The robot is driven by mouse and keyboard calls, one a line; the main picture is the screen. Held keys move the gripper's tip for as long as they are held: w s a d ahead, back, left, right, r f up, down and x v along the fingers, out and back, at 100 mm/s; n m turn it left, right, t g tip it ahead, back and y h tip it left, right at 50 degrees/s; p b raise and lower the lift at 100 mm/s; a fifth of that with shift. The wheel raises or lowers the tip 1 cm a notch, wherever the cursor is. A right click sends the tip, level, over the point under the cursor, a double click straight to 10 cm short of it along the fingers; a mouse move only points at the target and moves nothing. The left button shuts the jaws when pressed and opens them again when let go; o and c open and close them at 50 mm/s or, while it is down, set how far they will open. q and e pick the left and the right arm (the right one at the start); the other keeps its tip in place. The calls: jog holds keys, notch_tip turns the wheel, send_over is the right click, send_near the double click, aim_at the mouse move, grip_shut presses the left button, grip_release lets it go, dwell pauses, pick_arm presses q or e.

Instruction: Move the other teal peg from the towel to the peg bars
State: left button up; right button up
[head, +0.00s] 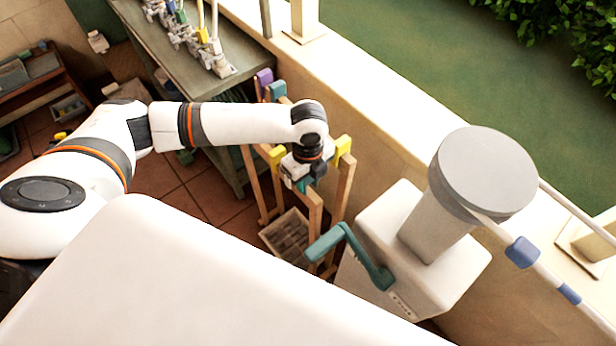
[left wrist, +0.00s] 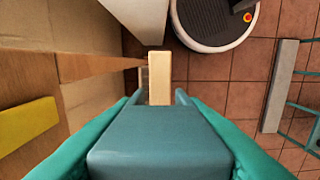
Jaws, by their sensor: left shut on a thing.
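My left gripper (head: 303,179) is over the front part of the wooden peg bars (head: 345,185). It is shut on a teal peg (left wrist: 160,143), which fills the lower middle of the left wrist view, between the two green fingers. The peg's two prongs point at the pale end of a wooden bar (left wrist: 160,77), which shows between them. I cannot tell whether the peg touches the bar. In the head view the peg is mostly hidden by the gripper. A towel cannot be made out. My right gripper is not in view.
Yellow pegs (head: 343,150) sit near the gripper; purple (head: 264,78) and blue pegs (head: 277,90) sit farther back on the bars. A crate (head: 287,236) stands below. A white unit with a teal handle (head: 345,240) is close on the right. A low wall (head: 380,100) runs behind.

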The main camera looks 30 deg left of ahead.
aim_at(308, 191)
pick_arm(q)
jog(key=shift+f+b, duration=1.3)
jog(key=shift+f, duration=0.2)
jog(key=shift+f+b, duration=0.3)
jog(key=shift+f, duration=0.75)
jog(key=o, duration=1)
jog(key=shift+r, duration=0.1)
notch_tip(308, 191, up, 8)
jog(key=p, duration=0.9)
